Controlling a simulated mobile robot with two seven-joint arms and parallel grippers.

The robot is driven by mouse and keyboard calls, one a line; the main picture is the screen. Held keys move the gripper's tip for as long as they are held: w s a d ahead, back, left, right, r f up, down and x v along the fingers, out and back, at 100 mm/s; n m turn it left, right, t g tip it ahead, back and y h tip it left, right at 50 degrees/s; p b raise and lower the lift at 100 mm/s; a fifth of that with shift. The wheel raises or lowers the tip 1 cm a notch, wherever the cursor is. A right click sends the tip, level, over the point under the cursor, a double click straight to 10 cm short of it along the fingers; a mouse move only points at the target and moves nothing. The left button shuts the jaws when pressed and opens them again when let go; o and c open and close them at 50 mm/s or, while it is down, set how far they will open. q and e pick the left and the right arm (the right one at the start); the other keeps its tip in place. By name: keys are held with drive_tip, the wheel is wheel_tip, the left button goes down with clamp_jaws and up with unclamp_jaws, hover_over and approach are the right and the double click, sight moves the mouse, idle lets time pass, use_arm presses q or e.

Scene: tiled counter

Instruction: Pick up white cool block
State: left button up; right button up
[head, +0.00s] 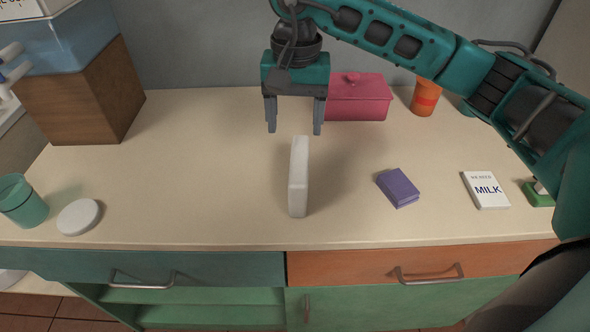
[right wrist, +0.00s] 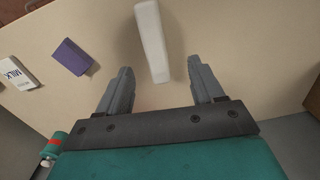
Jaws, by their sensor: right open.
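The white cool block (head: 298,177) stands upright on its narrow edge on the counter, near the middle of the head view. My right gripper (head: 295,128) points down, above and slightly behind the block, with its two fingers spread and nothing between them. In the right wrist view the white block (right wrist: 151,40) lies ahead of the open fingers of the right gripper (right wrist: 160,80), apart from them. My left gripper is not in view.
A purple box (head: 398,188), a milk carton (head: 486,190) and a green item (head: 538,194) lie to the right. A red lidded box (head: 359,98) and an orange cup (head: 425,97) stand behind. A teal cup (head: 22,201) and white disc (head: 78,217) are at left.

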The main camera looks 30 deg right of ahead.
sight(299, 158)
drive_tip(key=shift+w+d+f, duration=0.1)
drive_tip(key=shift+d+f, duration=0.15)
drive_tip(key=shift+f, duration=0.1)
wheel_tip(299, 158, down, 7)
drive_tip(key=shift+r, duration=0.1)
drive_tip(key=f, duration=0.5)
drive_tip(key=shift+d, duration=0.2)
drive_tip(key=shift+c, duration=0.2)
clamp_jaws()
